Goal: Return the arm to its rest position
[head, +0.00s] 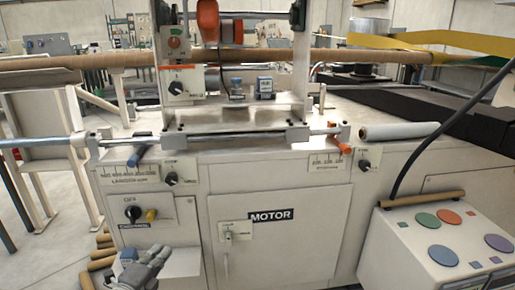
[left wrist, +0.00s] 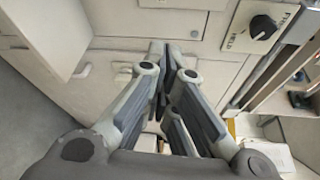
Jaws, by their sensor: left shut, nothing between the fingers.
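My left gripper (head: 152,262) shows at the bottom left of the head view, in front of the winder's lower cabinet. In the left wrist view its grey fingers (left wrist: 172,62) point away from the camera, and their tips come together with nothing between them. Behind the fingers is the pale cabinet front of the machine. The rest of the left arm is largely out of the head view. My right gripper is not in any view.
The winder's cabinet door marked MOTOR (head: 285,245) stands right of the gripper. A knob panel (head: 148,216) is just above it. A control box with coloured buttons (head: 440,240) is at lower right. Cardboard tubes (head: 103,262) lie on the floor at left.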

